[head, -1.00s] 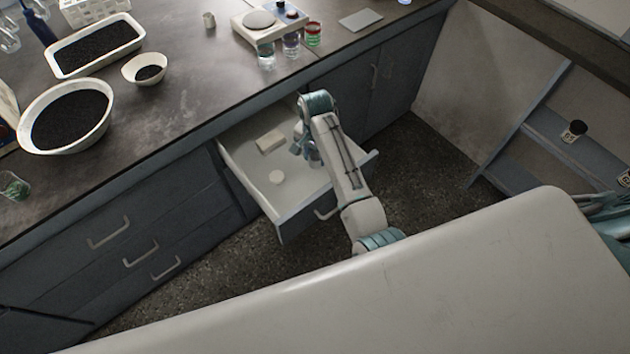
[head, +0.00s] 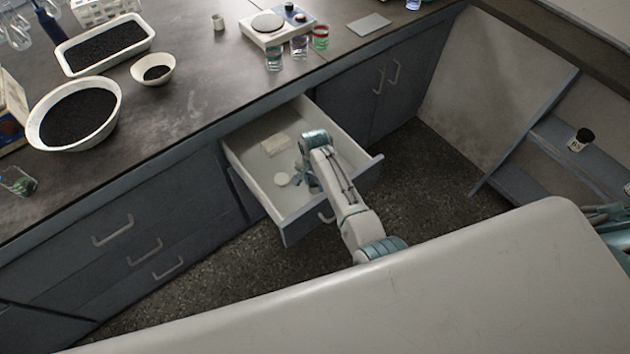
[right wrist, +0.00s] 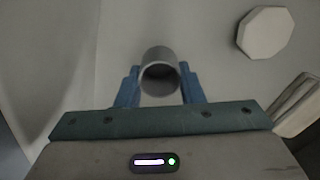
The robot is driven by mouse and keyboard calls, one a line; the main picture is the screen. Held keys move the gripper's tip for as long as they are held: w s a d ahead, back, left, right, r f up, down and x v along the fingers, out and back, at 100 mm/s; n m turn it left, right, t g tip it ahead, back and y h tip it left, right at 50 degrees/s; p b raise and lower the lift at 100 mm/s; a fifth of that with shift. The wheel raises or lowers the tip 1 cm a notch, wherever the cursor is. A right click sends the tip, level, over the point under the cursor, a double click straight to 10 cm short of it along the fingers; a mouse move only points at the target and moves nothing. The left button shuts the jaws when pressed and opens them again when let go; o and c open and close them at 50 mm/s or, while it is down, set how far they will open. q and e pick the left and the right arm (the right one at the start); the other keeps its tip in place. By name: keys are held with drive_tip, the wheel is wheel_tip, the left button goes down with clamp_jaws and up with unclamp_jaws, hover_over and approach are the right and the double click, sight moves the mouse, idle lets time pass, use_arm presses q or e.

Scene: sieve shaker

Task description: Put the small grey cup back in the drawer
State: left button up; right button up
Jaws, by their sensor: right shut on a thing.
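The small grey cup (right wrist: 160,75) is between the two blue fingers of my right gripper (right wrist: 160,92) in the right wrist view, its round opening toward the camera. The right gripper is shut on it. In the head view the right gripper (head: 309,180) is inside the open drawer (head: 258,192), over its right part, and the cup is hidden by the arm. I cannot tell whether the cup touches the drawer floor. My left gripper is not in view.
In the drawer lie a white disc-like piece (head: 282,179), left of the gripper, and a pale block (head: 275,144) farther back. The countertop holds dishes of black grains (head: 75,118), a scale (head: 276,24) and several glasses. The drawer's front left floor is clear.

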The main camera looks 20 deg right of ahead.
drive_tip(key=o, duration=1)
drive_tip(key=shift+f, duration=0.1)
drive_tip(key=shift+c, duration=0.2)
wheel_tip(320, 180, up, 12)
